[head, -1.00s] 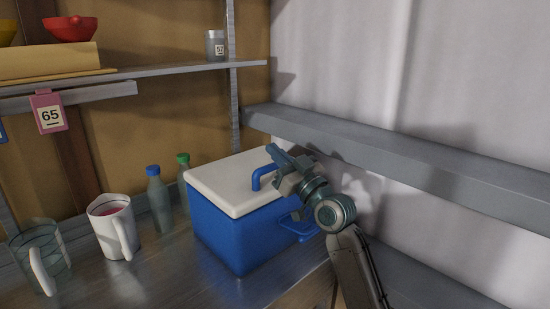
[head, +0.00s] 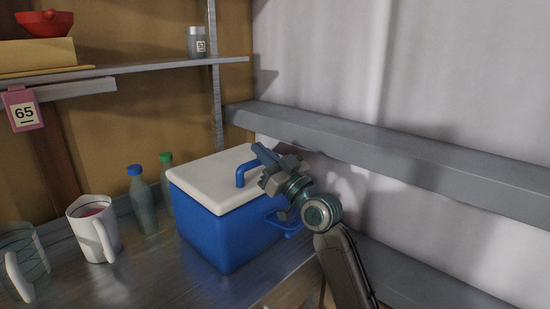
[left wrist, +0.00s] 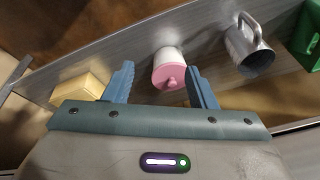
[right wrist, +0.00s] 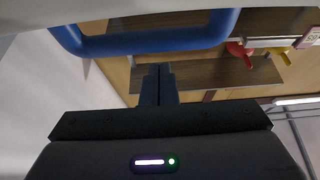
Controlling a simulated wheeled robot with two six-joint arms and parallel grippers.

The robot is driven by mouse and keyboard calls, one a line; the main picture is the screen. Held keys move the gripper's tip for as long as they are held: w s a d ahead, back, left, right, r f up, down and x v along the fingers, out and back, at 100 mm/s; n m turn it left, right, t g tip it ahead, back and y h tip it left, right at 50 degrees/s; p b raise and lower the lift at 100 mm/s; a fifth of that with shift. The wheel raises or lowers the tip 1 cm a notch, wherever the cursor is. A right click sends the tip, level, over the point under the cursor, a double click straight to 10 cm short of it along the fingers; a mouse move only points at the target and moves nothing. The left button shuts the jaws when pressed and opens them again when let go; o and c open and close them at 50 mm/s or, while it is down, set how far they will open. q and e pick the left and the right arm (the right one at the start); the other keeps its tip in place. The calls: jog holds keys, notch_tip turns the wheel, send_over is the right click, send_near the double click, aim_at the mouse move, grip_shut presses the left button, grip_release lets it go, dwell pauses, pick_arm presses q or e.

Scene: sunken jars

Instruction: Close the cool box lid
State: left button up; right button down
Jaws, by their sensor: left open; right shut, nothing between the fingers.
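The cool box (head: 218,240) is blue and stands on the metal counter. Its white lid (head: 212,180) lies flat over the top in the head view, with no gap that I can see. A blue handle (head: 241,176) rises at the lid's right side and also shows large in the right wrist view (right wrist: 150,43). My right gripper (head: 260,150) is shut and empty, at the lid's back right edge beside the handle. I cannot tell whether it touches the lid. My left gripper (left wrist: 160,85) is open and appears only in the left wrist view, with nothing between its fingers.
Two bottles (head: 143,205), a white mug (head: 93,230) and a glass mug (head: 22,262) stand left of the box. A grey rail (head: 400,160) runs along the wall at right.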

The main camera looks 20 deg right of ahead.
jog(key=shift+s+d+f, duration=0.2)
jog(key=shift+s, duration=0.25)
pick_arm(q)
jog(key=s+a+f+p, duration=0.1)
jog(key=s+f+p, duration=0.2)
jog(key=f, duration=0.5)
jog(key=s+f+g+p, duration=0.1)
jog(key=s+f+p, duration=0.1)
jog(key=f, duration=0.6)
jog(key=s+a+f+p, duration=0.1)
jog(key=s+f+p, duration=0.2)
jog(key=f, duration=0.5)
jog(key=shift+s+a+f+p, duration=0.15)
jog(key=shift+s+a+p, duration=0.2)
jog(key=shift+s, duration=0.45)
pick_arm(e)
jog(key=s+d, duration=0.4)
jog(key=s, duration=0.7)
jog(key=shift+d, duration=0.2)
